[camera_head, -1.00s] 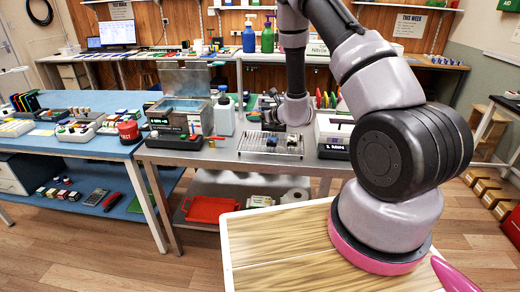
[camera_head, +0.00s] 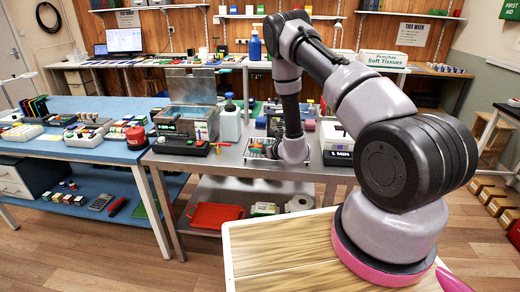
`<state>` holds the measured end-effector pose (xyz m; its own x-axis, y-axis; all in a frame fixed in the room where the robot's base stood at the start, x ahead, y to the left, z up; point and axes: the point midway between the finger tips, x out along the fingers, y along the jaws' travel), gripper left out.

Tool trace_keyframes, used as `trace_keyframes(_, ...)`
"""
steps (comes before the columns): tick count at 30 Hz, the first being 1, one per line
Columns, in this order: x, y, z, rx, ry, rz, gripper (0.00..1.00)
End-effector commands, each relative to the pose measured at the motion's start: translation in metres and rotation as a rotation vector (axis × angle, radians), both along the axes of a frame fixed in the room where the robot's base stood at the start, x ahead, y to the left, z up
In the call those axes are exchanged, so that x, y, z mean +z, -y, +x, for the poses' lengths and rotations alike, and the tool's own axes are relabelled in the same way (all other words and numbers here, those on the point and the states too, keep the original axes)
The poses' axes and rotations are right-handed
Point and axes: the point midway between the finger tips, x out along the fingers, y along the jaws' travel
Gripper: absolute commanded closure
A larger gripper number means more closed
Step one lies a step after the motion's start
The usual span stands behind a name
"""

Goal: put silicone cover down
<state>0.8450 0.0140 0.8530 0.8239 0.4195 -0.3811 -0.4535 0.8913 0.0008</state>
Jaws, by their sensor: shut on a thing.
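My gripper (camera_head: 262,151) is at the end of my arm, low over the wire rack (camera_head: 246,161) on the grey metal bench. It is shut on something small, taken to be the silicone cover. The cover itself is too small and too hidden by my wrist to make out. Most of the rack is behind my wrist and forearm. I cannot tell whether the held thing touches the rack.
Left of the rack stand a bottle (camera_head: 230,122) and a metal bath with a raised lid (camera_head: 190,88). A white box with a dark display (camera_head: 338,143) stands close on the right. A blue table (camera_head: 75,150) is further left.

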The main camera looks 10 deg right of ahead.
Motion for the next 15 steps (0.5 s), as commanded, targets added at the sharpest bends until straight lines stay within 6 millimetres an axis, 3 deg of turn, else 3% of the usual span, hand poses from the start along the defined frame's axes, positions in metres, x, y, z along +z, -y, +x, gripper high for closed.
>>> trace_keyframes(7, -0.003, 0.0002, -0.0001, 0.0, -0.001, 0.0, 0.84)
trace_keyframes(8, -0.0029, 0.0001, 0.0, 0.0, 0.0, 0.0, 0.24)
trace_keyframes(9, -0.0027, 0.0001, -0.0001, 0.0, 0.0, 0.0, 0.19)
trace_keyframes(15, -0.0024, 0.0001, -0.0001, 0.0, 0.0, 0.0, 0.19)
